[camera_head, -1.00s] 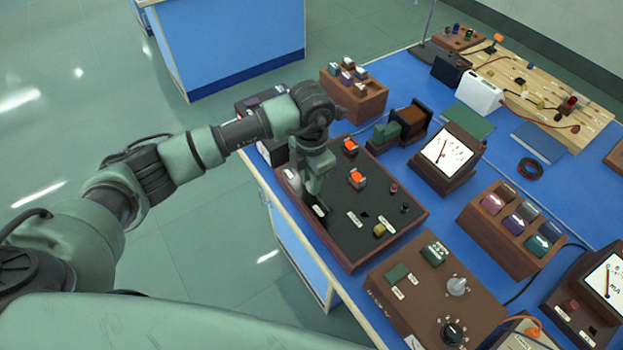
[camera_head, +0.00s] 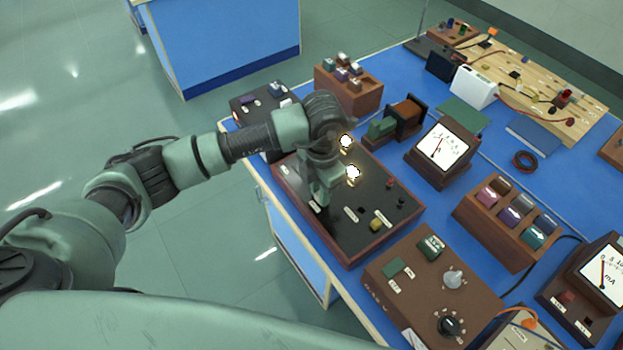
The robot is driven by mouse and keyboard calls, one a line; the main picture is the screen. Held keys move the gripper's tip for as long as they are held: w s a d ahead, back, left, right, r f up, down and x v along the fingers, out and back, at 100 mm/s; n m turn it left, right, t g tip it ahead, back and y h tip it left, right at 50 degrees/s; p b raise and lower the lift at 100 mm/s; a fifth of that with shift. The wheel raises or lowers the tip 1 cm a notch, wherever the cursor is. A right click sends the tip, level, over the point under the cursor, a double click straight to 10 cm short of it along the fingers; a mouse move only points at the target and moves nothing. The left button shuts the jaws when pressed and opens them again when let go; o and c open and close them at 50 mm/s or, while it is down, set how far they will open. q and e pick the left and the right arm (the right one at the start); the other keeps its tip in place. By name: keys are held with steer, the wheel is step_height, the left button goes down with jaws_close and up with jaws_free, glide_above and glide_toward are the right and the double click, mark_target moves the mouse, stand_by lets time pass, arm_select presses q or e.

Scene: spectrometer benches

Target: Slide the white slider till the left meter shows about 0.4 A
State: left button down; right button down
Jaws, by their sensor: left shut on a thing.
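My left gripper (camera_head: 318,202) reaches down onto the left part of a dark panel with a wooden rim (camera_head: 347,262). It is shut on the white slider, which my fingers and wrist hide. Two lamps on this panel, a rear lamp (camera_head: 346,142) and a front lamp (camera_head: 353,174), glow bright white. The left meter (camera_head: 442,148) stands in a brown case to the right of the panel. Its white face shows a thin needle, but the scale is too small to read. My right gripper is out of view.
A brown box with knobs (camera_head: 408,313) stands close in front of the panel. A wooden block with several weights (camera_head: 349,91) and a small green-and-brown coil device (camera_head: 397,122) stand behind it. Another meter (camera_head: 604,276) is at far right.

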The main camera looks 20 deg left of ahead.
arm_select(q)
steer(key=shift+w+a, duration=0.15)
steer(key=shift+w, duration=0.05)
steer(key=c, duration=1.3)
jaws_free()
steer(key=shift+s, duration=0.1)
steer(key=shift+r, duration=0.1)
step_height(320, 180, up, 8)
steer(key=shift+f+b, duration=0.1)
steer(key=shift+b, duration=0.75)
